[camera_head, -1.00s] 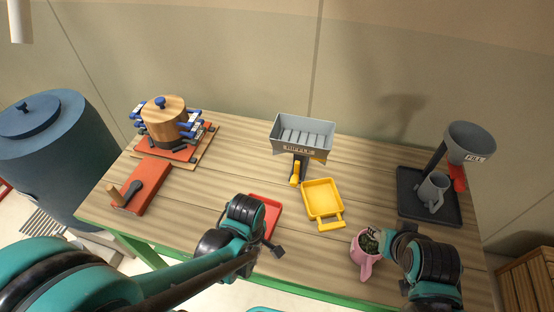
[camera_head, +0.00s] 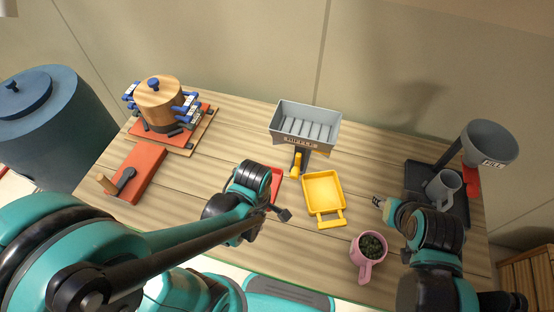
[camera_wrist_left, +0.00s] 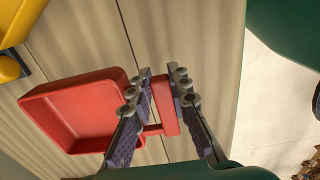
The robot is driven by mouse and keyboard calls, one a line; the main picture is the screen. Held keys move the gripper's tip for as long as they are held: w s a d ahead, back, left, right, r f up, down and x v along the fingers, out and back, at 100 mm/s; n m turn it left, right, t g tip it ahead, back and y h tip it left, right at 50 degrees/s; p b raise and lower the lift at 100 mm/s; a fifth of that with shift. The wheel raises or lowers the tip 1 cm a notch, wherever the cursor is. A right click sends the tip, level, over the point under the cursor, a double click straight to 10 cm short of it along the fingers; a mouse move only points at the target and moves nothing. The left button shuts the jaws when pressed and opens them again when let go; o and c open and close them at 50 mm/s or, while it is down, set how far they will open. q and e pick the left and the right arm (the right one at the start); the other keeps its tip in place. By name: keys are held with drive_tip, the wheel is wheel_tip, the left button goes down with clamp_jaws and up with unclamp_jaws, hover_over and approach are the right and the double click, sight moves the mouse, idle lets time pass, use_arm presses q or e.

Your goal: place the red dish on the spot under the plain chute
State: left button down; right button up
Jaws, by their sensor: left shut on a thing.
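The red dish is shallow and square with a short handle; it fills the left part of the left wrist view (camera_wrist_left: 85,108). In the head view only its edge (camera_head: 277,184) shows past my left arm. My left gripper (camera_wrist_left: 161,78) is shut on the dish's handle; the head view hides its fingers. The grey chute unit (camera_head: 305,127) with a yellow lever stands at the table's back middle, its label reading like "RIPPLE". I cannot make out a plain chute or its spot. My right gripper (camera_head: 379,202) is above the table, apart from the pink mug; its fingers are too small to judge.
A yellow dish (camera_head: 323,194) lies right of the red one, in front of the chute unit. The pink mug (camera_head: 369,250) holds dark beans. A grey funnel stand (camera_head: 484,147) with a grey mug is at right; a wooden pot and red block (camera_head: 139,172) are at left.

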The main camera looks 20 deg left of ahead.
sight(277, 176)
use_arm(q)
drive_tip(key=w, duration=0.5)
drive_tip(key=w+b, duration=0.1)
drive_tip(key=w, duration=0.5)
drive_tip(key=w+b, duration=0.1)
drive_tip(key=w, duration=0.4)
drive_tip(key=shift+w+d, duration=0.3)
drive_tip(key=shift+w+f+b, duration=0.15)
drive_tip(key=shift+f+b, duration=0.85)
drive_tip(key=shift+f, duration=0.8)
drive_tip(key=shift+f, duration=0.15)
drive_tip(key=c, duration=1.4)
unclamp_jaws()
drive_tip(key=shift+c, duration=0.2)
